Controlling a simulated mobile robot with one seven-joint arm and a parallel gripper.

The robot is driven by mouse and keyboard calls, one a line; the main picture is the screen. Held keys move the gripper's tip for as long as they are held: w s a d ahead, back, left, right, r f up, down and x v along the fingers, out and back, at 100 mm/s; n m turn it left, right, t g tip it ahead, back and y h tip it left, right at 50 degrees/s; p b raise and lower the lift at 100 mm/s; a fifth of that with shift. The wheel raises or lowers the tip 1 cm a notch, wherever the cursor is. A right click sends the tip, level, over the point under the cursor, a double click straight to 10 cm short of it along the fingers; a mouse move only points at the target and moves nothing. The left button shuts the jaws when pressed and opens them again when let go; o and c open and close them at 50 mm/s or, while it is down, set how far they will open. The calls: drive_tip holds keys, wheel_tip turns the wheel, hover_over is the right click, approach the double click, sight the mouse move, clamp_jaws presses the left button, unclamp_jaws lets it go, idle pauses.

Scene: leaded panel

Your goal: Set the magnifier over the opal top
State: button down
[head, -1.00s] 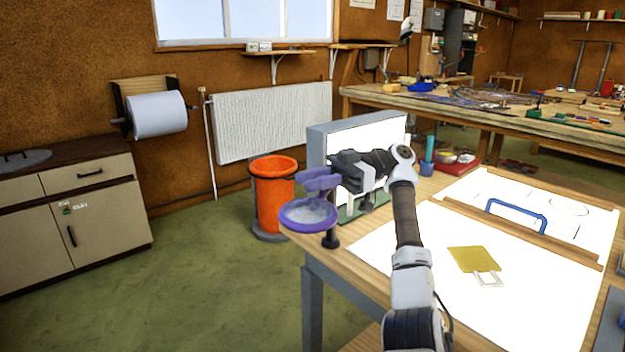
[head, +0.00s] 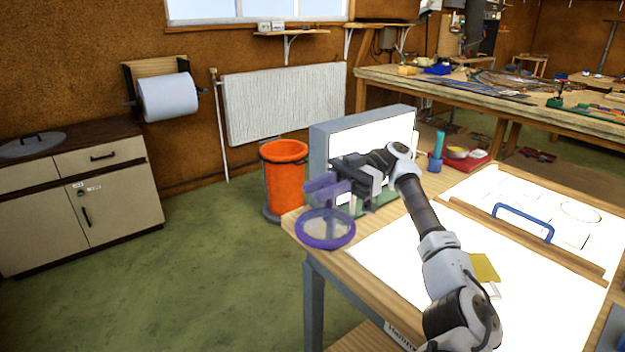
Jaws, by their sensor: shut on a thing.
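My gripper (head: 345,180) is shut on the purple magnifier (head: 327,243), at its bracket-like upper part. The magnifier's round ring with a pale lens hangs below the fingers, roughly flat. In the picture it overlaps the near left corner of the bench; I cannot tell its height or whether it touches. The glowing white top (head: 405,262), which looks like the opal top, lies to the right of the ring. An upright lit white panel (head: 375,138) in a grey frame stands behind my gripper. The fingertips are partly hidden.
A yellow square (head: 484,267) lies on the white top, partly behind my arm. A wooden rail (head: 540,245) and a blue handle (head: 524,220) are to the right. An orange bin (head: 284,178) stands left of the bench. Open floor is at the left.

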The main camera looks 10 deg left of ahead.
drive_tip(key=shift+d, duration=0.1)
idle(0.5)
drive_tip(key=c, duration=1.2)
unclamp_jaws()
drive_tip(key=shift+o, duration=0.2)
